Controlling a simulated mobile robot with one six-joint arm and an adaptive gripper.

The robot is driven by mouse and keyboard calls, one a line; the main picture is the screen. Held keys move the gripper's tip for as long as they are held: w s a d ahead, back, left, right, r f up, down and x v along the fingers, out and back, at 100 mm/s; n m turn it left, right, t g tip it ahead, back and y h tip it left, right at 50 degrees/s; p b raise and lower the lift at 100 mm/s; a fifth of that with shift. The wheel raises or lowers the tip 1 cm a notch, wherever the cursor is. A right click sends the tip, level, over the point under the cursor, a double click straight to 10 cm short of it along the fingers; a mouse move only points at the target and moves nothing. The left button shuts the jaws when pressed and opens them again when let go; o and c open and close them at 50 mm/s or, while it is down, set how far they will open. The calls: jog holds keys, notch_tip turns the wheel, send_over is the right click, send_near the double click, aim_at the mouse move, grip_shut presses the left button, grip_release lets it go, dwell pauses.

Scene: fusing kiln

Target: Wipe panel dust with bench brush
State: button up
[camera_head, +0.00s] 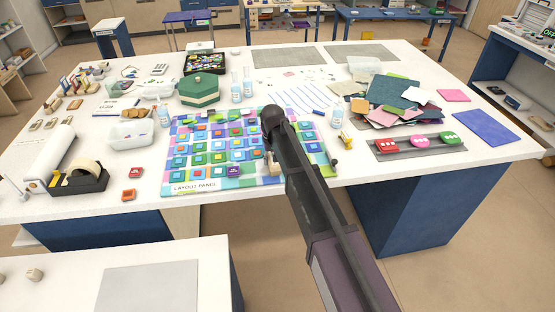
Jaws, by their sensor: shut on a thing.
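The layout panel (180,182) lies flat near the front edge of the white bench, with rows of coloured square tiles on it. My arm reaches over it from the lower right. My gripper (269,150) points down over the panel's right half and is mostly hidden behind my arm. It is shut on what seems to be the bench brush (273,168); only a small tan bit shows beside the arm. I cannot tell whether the brush touches the panel. Dust on the panel is too fine to make out.
A tape dispenser (80,178) and a red block (129,196) stand left of the panel. A green hexagonal box (199,90) and bottles stand behind it. Glass sheets (393,94) and a grey rail (420,147) with red, pink and green pieces lie right.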

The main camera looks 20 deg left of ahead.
aim_at(262, 169)
jog(key=shift+s+a, duration=0.3)
jog(key=shift+a, duration=0.15)
jog(key=shift+a, duration=0.15)
jog(key=shift+s+a, duration=0.45)
jog(key=shift+a, duration=0.25)
jog(key=shift+s+a, duration=0.4)
jog(key=shift+a, duration=0.3)
jog(key=shift+f, duration=0.15)
jog(key=shift+d, duration=0.1)
jog(key=shift+c, duration=0.5)
jog(key=shift+d, duration=0.15)
jog(key=shift+w+d, duration=0.45)
jog(key=shift+d, duration=0.25)
jog(key=shift+w+d, duration=0.45)
jog(key=shift+d, duration=0.2)
